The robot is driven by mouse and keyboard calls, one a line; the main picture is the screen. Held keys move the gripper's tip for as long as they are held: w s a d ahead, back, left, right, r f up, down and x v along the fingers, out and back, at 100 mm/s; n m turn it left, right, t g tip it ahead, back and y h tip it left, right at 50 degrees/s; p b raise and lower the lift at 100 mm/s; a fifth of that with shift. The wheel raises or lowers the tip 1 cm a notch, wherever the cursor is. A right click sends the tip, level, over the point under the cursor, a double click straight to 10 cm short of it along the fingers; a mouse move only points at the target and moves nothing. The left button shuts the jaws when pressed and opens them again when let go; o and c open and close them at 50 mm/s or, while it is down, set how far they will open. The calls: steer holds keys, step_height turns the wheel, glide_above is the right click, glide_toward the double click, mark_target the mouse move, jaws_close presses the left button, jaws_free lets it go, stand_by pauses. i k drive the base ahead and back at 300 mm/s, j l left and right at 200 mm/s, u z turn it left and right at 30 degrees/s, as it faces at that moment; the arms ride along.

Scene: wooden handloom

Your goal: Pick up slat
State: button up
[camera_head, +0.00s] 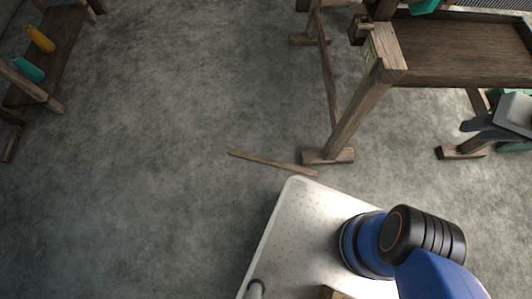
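A thin, light brown wooden slat (272,163) lies flat on the grey floor near the middle of the view. Its right end is close to the foot of the loom's near leg and just beyond my pale base top. A dark and light grey part (490,124) at the right edge looks like my gripper, partly cut off by the frame. It is well to the right of the slat, apart from it. Its fingers are too small and dark to tell whether they are open or shut.
The wooden loom (455,62) stands at the upper right, with legs and feet on the floor. A low wooden bench (48,62) at the upper left bears an orange bottle (40,39) and a teal bottle (27,68). The floor left of the slat is clear.

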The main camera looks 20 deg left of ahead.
mark_target(288, 167)
steer(key=i+l+u, duration=0.4)
steer(key=l, duration=0.25)
steer(key=l+u, duration=0.15)
steer(key=l, duration=0.4)
steer(key=l+u, duration=0.2)
steer(key=l, duration=0.3)
steer(key=k+l+u, duration=0.15)
steer(key=l, duration=0.35)
steer(key=k+l+u, duration=0.15)
steer(key=l, duration=0.15)
steer(key=l+u, duration=0.1)
steer(key=l, duration=0.15)
steer(key=k+j+u, duration=0.35)
steer(key=i, duration=0.4)
